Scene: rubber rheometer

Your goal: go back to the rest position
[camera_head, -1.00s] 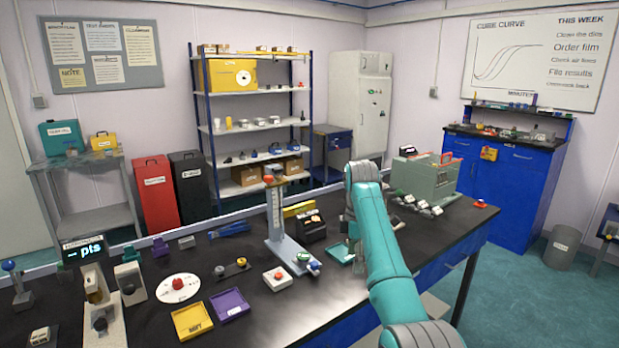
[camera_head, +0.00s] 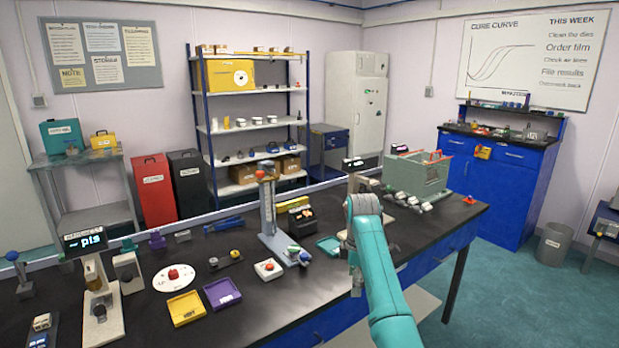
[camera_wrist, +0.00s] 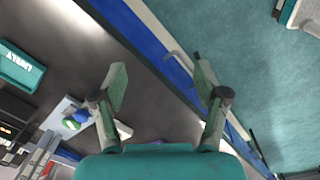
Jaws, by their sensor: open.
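My gripper (camera_wrist: 161,82) is open, and no object shows between its fingers in the wrist view. Below it are the black bench top (camera_wrist: 150,60) and the bench's blue front edge. In the head view my gripper (camera_head: 356,283) hangs at the front edge of the bench, partly hidden by my teal arm. It appears apart from everything on the bench.
A teal tray (camera_wrist: 20,68) and a stand with coloured knobs (camera_wrist: 75,115) lie left of my gripper in the wrist view. A grey-green machine (camera_head: 418,175) stands behind my arm. Yellow (camera_head: 187,308) and purple (camera_head: 222,293) trays lie left. Open floor (camera_wrist: 250,60) lies beyond the edge.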

